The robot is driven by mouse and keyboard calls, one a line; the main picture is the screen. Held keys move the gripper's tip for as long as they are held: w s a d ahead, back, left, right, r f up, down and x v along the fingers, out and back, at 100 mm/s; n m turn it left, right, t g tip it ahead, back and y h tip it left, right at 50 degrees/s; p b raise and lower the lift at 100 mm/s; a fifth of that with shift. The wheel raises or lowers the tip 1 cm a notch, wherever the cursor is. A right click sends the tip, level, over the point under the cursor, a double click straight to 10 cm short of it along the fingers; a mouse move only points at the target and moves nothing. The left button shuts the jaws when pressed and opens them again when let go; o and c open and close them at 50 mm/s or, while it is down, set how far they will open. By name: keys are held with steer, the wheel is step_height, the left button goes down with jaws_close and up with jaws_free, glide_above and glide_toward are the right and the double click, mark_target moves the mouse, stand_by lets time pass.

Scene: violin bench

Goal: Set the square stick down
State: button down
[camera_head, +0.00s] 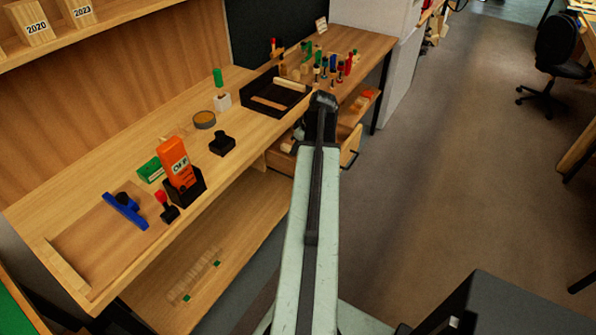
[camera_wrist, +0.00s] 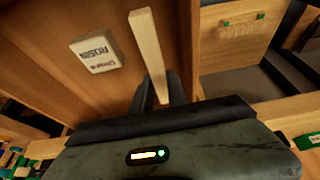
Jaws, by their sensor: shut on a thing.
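The square stick (camera_wrist: 147,45) is a pale, long wooden bar in the wrist view. My gripper (camera_wrist: 161,88) is shut on its near end, and the stick points away from the jaws. It is over the wooden floor of an open drawer (camera_wrist: 112,20); I cannot tell whether it touches that floor. In the head view my arm hides the gripper, and I cannot make out the stick there.
A pale block marked ROSIN (camera_wrist: 97,52) lies left of the stick. Drawer walls stand close on the right. In the head view, a black tray (camera_head: 262,108) and several small tools are on the bench (camera_head: 120,180) above.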

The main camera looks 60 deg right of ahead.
step_height(320, 180, down, 6)
steer(key=b, duration=0.4)
steer(key=shift+r+b, duration=0.1)
steer(key=shift+b, duration=0.2)
steer(key=shift+r, duration=0.25)
steer(key=shift+f, duration=0.2)
steer(key=c, duration=1.3)
jaws_free()
steer(key=shift+r+p, duration=0.5)
steer(key=shift+p, duration=0.1)
steer(key=p+v, duration=1)
steer(key=v, duration=0.1)
steer(key=shift+s+r+p, duration=0.25)
steer(key=shift+r+p, duration=0.05)
steer(key=shift+p, duration=0.05)
steer(key=shift+f, duration=0.15)
